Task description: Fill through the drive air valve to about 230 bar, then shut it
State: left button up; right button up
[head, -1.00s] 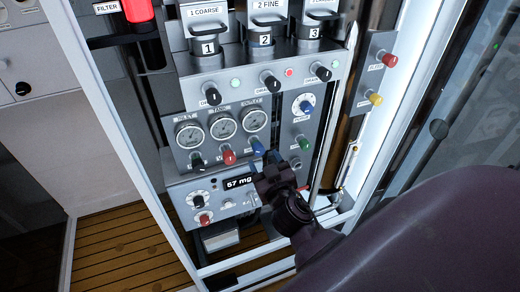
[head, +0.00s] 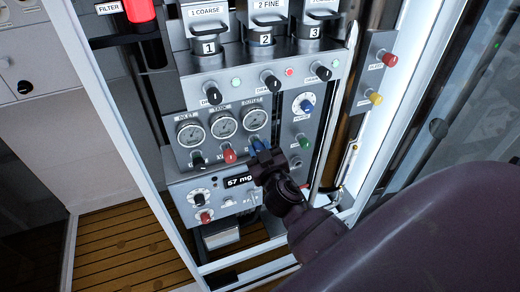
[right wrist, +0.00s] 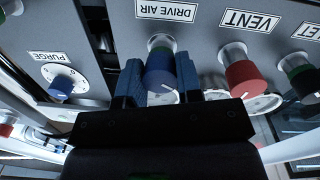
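The blue drive air valve knob (right wrist: 161,74) sits under its DRIVE AIR label in the right wrist view. It also shows in the head view (head: 259,145), partly behind my gripper. My right gripper (head: 263,160) is at the knob, its two blue-grey fingers (right wrist: 160,82) on either side of it and seemingly touching it. The inlet gauge (head: 190,133), tank gauge (head: 223,124) and outlet gauge (head: 255,119) are above the valve row; their needles are too small to read. My left gripper is out of view.
The red vent knob (right wrist: 245,78) is close beside the drive air knob. A green knob (head: 304,141) and the blue purge dial (head: 306,105) are to the right in the head view. A display (head: 240,181) reads 57 mg. The cabinet frame edges the panel.

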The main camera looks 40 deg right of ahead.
jog(key=shift+c, duration=0.7)
